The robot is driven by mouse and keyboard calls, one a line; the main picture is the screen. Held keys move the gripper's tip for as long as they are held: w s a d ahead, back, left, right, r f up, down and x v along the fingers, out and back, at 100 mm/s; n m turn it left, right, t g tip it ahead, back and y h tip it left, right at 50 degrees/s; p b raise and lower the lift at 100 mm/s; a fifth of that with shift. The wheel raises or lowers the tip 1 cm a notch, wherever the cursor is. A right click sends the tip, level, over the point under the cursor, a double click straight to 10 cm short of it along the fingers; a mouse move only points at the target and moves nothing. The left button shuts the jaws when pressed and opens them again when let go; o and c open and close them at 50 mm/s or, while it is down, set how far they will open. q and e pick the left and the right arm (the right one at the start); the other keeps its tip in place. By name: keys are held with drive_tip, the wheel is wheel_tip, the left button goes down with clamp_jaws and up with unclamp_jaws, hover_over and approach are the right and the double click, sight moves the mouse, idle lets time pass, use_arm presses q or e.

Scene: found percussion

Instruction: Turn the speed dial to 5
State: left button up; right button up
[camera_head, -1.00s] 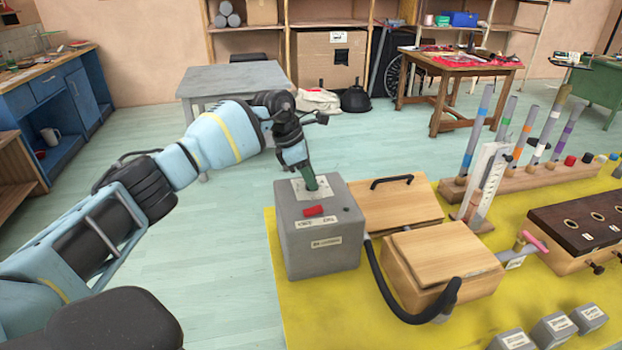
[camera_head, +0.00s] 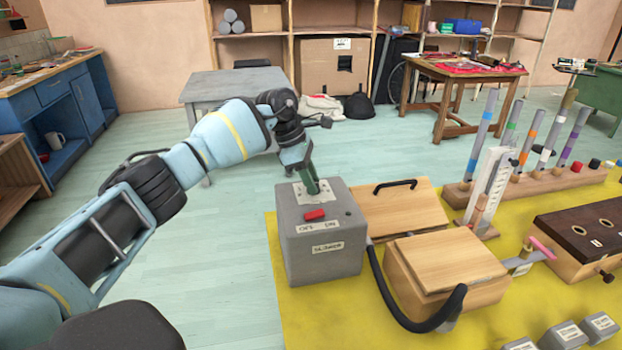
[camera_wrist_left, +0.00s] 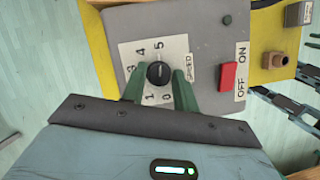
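The speed dial, a round black knob (camera_wrist_left: 159,74), sits on a white plate with the numbers 0 to 5 around it. The plate is on top of a grey box (camera_head: 320,262). In the left wrist view, 5 is at the top of the scale and 0 and 1 are below the knob. Which number the knob points at is too small to tell. My left gripper (camera_head: 317,190) is lowered onto the box top. Its green fingers (camera_wrist_left: 160,72) lie on either side of the knob and look closed against it.
A red switch (camera_head: 314,214) marked ON and OFF is close to the dial. A black hose (camera_head: 400,317) runs from the box to a wooden bellows box (camera_head: 447,258). Coloured tubes (camera_head: 528,140) stand at the right of the yellow mat (camera_head: 300,320). Floor left of the box is clear.

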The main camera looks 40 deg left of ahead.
use_arm(q)
drive_tip(key=o, duration=0.4)
drive_tip(key=v, duration=0.7)
drive_tip(key=shift+a+r, duration=0.2)
drive_tip(key=shift+r, duration=0.15)
drive_tip(key=shift+s, duration=0.1)
